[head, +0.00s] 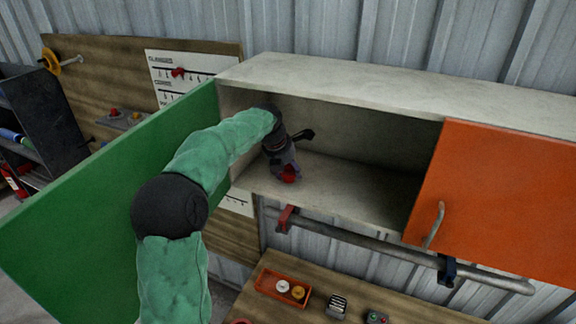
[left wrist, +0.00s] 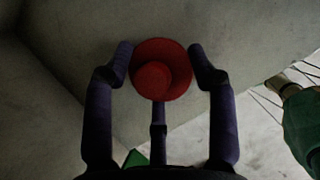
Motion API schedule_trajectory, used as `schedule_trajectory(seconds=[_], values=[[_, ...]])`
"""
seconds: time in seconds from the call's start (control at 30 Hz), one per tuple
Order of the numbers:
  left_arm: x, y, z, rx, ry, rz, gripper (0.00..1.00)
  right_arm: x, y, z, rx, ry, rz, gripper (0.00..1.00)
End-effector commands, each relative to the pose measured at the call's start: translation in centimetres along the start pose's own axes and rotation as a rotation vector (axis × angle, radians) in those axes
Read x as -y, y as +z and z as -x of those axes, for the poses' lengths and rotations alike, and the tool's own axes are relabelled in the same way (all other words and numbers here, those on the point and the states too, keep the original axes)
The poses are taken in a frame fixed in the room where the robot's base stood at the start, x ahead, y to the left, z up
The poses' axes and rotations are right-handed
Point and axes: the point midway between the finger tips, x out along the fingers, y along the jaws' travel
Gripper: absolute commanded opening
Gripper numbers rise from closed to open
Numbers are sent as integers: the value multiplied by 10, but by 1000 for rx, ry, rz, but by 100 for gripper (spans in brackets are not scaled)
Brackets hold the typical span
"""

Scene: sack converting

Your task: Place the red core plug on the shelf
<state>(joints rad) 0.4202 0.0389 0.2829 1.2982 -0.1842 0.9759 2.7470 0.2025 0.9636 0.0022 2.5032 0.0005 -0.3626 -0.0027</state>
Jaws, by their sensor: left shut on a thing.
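The red core plug (head: 289,174) is inside the open left part of the wall cabinet, just above or on the shelf (head: 345,192); I cannot tell whether it touches. My left gripper (head: 284,163) reaches in past the green door and is shut on the plug, partly hiding it. In the left wrist view the plug (left wrist: 160,72) shows as a round flange with a smaller knob, between the dark purple fingers (left wrist: 160,60), with the grey shelf surface (left wrist: 70,40) behind it. My right gripper is not in view.
The green door (head: 90,200) stands open at the left, beside my arm. An orange door (head: 500,200) covers the cabinet's right part. The shelf right of the plug is bare. Below are a rail (head: 380,246) and a workbench with an orange tray (head: 268,292).

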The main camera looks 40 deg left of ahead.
Motion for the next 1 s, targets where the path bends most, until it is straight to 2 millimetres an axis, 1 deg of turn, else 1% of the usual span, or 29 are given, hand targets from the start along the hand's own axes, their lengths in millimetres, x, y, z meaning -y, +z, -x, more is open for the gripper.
schedule_trajectory(seconds=[0.2, 0.33, 0.37, 0.4, 0.43, 0.47, 0.83, 0.93, 1.0], values=[[0, 0, 0, 4, 2, 0, 27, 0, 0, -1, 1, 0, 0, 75], [0, -1, -3, 3, 1, 0, 27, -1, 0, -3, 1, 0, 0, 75], [0, -2, -3, 3, 1, 0, 60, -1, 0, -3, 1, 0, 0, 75], [0, -1, -2, 3, 1, 0, 71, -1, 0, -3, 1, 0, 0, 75], [0, -1, -2, 3, 1, 0, 79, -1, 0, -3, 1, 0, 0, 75], [0, -1, -2, 3, 1, 0, 81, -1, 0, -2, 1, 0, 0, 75], [0, 0, 0, 4, 1, 0, 81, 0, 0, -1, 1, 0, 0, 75], [-1, 1, 7, 6, 2, 0, 81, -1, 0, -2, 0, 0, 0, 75], [-1, 1, 16, 8, 3, 0, 81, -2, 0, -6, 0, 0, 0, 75]])
